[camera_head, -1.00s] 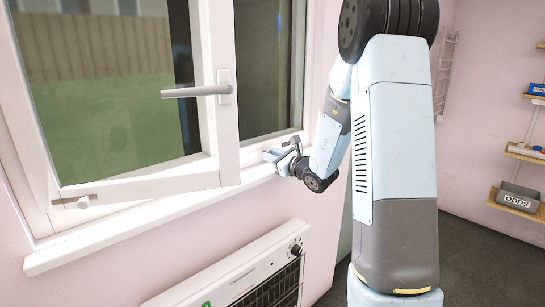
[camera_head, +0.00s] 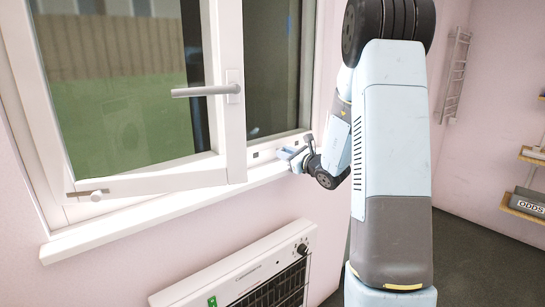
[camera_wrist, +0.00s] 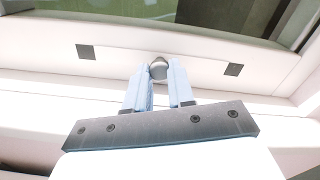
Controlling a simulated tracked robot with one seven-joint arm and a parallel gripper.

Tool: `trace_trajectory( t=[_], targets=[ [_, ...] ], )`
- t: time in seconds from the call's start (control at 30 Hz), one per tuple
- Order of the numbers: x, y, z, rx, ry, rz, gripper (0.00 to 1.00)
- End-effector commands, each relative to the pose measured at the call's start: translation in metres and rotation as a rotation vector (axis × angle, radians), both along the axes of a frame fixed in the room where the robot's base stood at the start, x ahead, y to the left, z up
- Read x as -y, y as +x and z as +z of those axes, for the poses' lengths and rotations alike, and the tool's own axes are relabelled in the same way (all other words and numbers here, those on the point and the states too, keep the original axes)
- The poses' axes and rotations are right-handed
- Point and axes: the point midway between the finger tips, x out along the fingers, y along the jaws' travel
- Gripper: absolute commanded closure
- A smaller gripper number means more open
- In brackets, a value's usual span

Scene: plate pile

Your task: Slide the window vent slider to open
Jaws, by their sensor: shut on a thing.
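The window vent slider is a white strip along the lower window frame. Its small grey knob (camera_wrist: 158,68) shows in the wrist view, between the fingertips of my gripper (camera_wrist: 159,72). The fingers are shut on the knob, one on each side. A dark square (camera_wrist: 86,51) shows on the strip left of the knob and another dark square (camera_wrist: 233,69) right of it. In the head view my gripper (camera_head: 287,152) is at the right end of the lower frame, just above the sill. There the knob is hidden.
The tilted-in window sash (camera_head: 232,140) with its grey handle (camera_head: 205,91) stands left of my gripper. The white sill (camera_head: 160,212) runs below, with a heater (camera_head: 240,277) under it. Wall shelves (camera_head: 525,203) are at the far right.

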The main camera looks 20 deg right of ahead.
Motion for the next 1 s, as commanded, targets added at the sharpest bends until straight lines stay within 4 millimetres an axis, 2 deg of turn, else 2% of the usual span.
trace_trajectory(
  t=[0.03, 0.1, 0.23, 0.5, 0.53, 0.6, 0.8, 1.0],
  targets=[
    [0.016, 0.001, 0.000, 0.000, 0.000, -0.015, 1.00],
    [0.029, 0.005, -0.001, 0.000, -0.001, -0.017, 1.00],
    [0.036, 0.008, 0.000, -0.001, 0.000, -0.017, 1.00],
    [0.039, 0.008, 0.000, 0.000, 0.000, -0.020, 1.00],
    [0.039, 0.008, 0.000, 0.000, 0.000, -0.020, 0.75],
    [0.039, 0.008, 0.000, 0.000, 0.000, -0.021, 0.68],
    [0.039, 0.008, 0.000, 0.000, 0.000, -0.020, 0.50],
    [0.038, 0.008, 0.000, 0.000, 0.000, -0.019, 0.50]
  ],
)
